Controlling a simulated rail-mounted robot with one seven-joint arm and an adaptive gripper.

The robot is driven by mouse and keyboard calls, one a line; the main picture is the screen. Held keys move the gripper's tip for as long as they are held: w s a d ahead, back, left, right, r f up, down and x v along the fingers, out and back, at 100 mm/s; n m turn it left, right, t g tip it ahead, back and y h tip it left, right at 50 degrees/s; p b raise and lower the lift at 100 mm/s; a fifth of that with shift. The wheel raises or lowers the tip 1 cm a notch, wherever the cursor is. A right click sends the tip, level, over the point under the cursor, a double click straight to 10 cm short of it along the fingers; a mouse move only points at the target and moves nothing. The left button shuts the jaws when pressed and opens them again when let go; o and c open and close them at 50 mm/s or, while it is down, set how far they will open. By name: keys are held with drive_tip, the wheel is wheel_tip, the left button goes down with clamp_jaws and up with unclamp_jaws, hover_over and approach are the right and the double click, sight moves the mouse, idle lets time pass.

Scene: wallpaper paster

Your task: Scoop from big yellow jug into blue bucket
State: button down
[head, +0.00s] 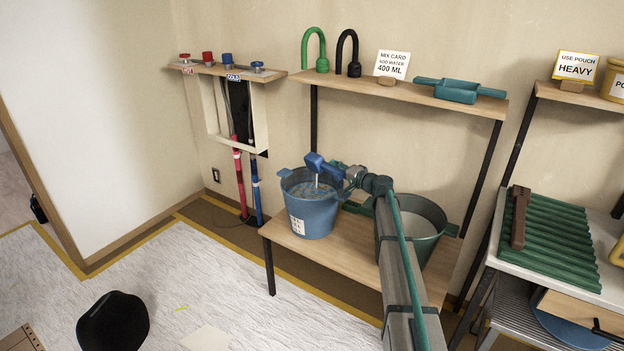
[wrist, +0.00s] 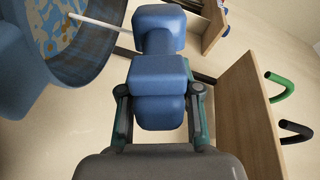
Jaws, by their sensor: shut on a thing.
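The blue bucket (head: 311,214) stands on the wooden bench with a white label on its front. Its inside shows patchy blue and tan in the wrist view (wrist: 92,76). My gripper (head: 350,176) is shut on a blue block-shaped tool (wrist: 158,80), above the bucket's right rim. A thin white rod or stream (head: 317,181) runs from the tool toward the bucket's inside; I cannot tell which. No whole big yellow jug shows. A yellow container (head: 614,80) is cut off at the upper right edge, and another yellow thing (head: 618,254) lies below it.
A grey-green bucket (head: 424,222) stands right of the blue one, partly behind my arm. Red and blue taps and pipes are left. A black stool (head: 113,322) stands front left.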

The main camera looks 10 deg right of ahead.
drive_tip(key=shift+w+d+m+p, duration=0.15)
drive_tip(key=shift+m+p, duration=0.55)
drive_tip(key=shift+p, duration=1.15)
drive_tip(key=m+p, duration=0.3)
drive_tip(key=shift+s+f+m, duration=0.2)
drive_tip(key=shift+f+m, duration=0.1)
drive_tip(key=shift+f, duration=0.1)
drive_tip(key=m+p, duration=0.1)
drive_tip(key=p, duration=0.1)
drive_tip(key=m+p, duration=0.1)
drive_tip(key=m, duration=0.1)
drive_tip(key=shift+s+f+m+p, duration=0.1)
drive_tip(key=shift+f+m+p, duration=0.2)
drive_tip(key=shift+f+p, duration=0.1)
drive_tip(key=shift+s+a+f+m+p, duration=0.1)
drive_tip(key=shift+f+m+p, duration=0.1)
drive_tip(key=shift+m+p, duration=0.4)
drive_tip(key=shift+a+f+m+p, duration=0.1)
drive_tip(key=shift+f+m+p, duration=0.05)
drive_tip(key=shift+m+p, duration=0.45)
drive_tip(key=shift+f+m+g+p, duration=0.2)
drive_tip(key=shift+m+g+p, duration=0.1)
drive_tip(key=shift+m, duration=0.1)
drive_tip(key=shift+b, duration=0.3)
idle(1.2)
